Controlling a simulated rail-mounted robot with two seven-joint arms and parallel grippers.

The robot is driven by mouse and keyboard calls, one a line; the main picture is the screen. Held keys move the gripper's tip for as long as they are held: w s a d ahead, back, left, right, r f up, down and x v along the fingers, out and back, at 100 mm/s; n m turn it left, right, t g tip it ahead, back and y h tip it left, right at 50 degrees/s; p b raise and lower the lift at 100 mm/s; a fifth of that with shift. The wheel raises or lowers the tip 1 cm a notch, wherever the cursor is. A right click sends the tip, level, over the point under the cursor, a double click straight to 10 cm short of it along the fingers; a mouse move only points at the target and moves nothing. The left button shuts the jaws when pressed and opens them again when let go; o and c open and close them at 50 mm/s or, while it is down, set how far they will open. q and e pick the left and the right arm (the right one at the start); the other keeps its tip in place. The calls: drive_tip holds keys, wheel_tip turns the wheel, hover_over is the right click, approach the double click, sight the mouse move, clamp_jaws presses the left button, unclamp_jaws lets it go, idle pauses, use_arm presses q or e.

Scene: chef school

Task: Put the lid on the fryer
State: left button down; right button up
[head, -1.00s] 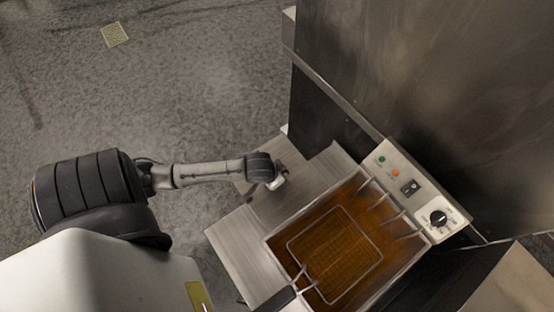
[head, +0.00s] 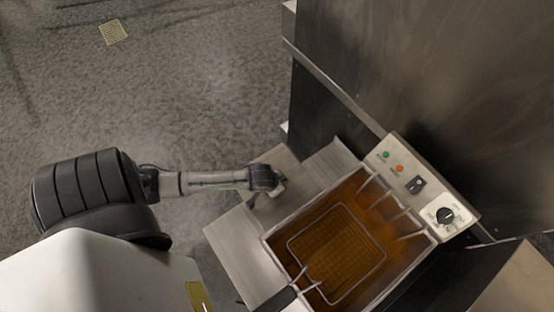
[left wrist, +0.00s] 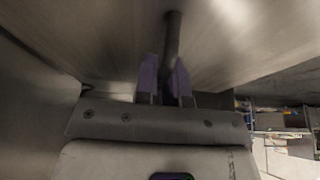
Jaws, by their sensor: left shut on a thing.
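The fryer (head: 259,240) is at the lower right of the head view, open on top, with brown oil and a wire basket (head: 337,252) in it. My left gripper (head: 280,187) is left of the oil well. In the left wrist view its purple fingers (left wrist: 166,80) are shut on a dark bar-like handle (left wrist: 173,35) on a broad grey metal sheet, which looks like the lid (left wrist: 110,35). In the head view the lid (head: 282,162) appears as a grey metal panel by the gripper, partly hidden by it. My right gripper is not in view.
A control panel (head: 420,186) with lights, a switch and a knob runs along the fryer's back. A tall steel wall (head: 430,80) stands behind it. The basket's dark handle (head: 277,300) sticks out over the front edge. Open floor (head: 180,90) lies to the left.

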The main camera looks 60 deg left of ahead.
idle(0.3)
use_arm(q)
drive_tip(key=c, duration=1.2)
unclamp_jaws()
drive_tip(key=p+v, duration=0.3)
drive_tip(key=v, duration=0.7)
drive_tip(key=shift+s+r, duration=0.1)
drive_tip(key=shift+r, duration=0.25)
drive_tip(key=shift+s+r, duration=0.15)
drive_tip(key=shift+r, duration=0.15)
drive_tip(key=shift+c, duration=0.2)
drive_tip(key=shift+s+r, duration=0.15)
drive_tip(key=shift+r, duration=0.15)
drive_tip(key=c, duration=0.3)
